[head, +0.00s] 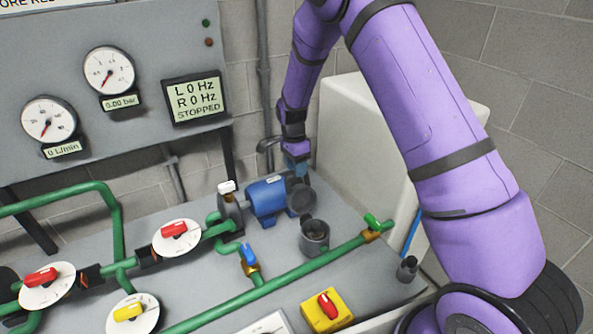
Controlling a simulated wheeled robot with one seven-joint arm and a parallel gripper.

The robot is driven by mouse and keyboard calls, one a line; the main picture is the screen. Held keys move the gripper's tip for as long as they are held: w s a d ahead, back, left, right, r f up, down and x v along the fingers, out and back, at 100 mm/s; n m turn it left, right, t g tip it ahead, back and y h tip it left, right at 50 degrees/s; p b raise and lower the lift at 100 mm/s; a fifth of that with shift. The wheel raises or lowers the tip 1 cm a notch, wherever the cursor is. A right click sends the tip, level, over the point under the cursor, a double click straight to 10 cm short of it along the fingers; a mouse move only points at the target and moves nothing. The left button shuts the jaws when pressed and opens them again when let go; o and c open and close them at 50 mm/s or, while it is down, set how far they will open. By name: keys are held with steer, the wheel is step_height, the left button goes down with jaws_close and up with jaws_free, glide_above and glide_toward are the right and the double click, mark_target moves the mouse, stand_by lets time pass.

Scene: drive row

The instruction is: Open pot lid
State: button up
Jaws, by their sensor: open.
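The pot (314,241) is a small grey cylinder on the grey bench, just right of the blue motor. Its top is uncovered and its dark inside shows. A dark grey round disc, which looks like the pot lid (302,200), stands tilted up behind the pot's mouth. I cannot make out its hinge. My gripper (298,170) points down just behind and above the disc, near the motor's right end. It is small in the view and its fingers are partly hidden; nothing shows held in it. I cannot tell whether it touches the disc.
The blue motor (268,197) sits left of the pot. A green pipe (300,270) with a green-handled valve (371,221) runs in front. A yellow box with a red knob (327,309) is nearer. A pale tank (360,150) stands right; the gauge panel (150,75) is behind left.

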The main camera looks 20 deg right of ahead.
mark_target(302, 187)
steer(key=shift+s+f, duration=0.1)
steer(key=shift+f, duration=0.6)
jaws_close()
steer(key=shift+s+d+r+t, duration=0.1)
steer(key=shift+s+r+t, duration=0.15)
steer(key=shift+s, duration=0.15)
steer(key=shift+s+d+r+t, duration=0.1)
steer(key=shift+s+t, duration=0.15)
steer(key=shift+s, duration=0.1)
steer(key=shift+s+d+r, duration=0.1)
steer(key=shift+s+r, duration=0.1)
steer(key=shift+s, duration=0.6)
jaws_free()
steer(key=shift+r, duration=0.1)
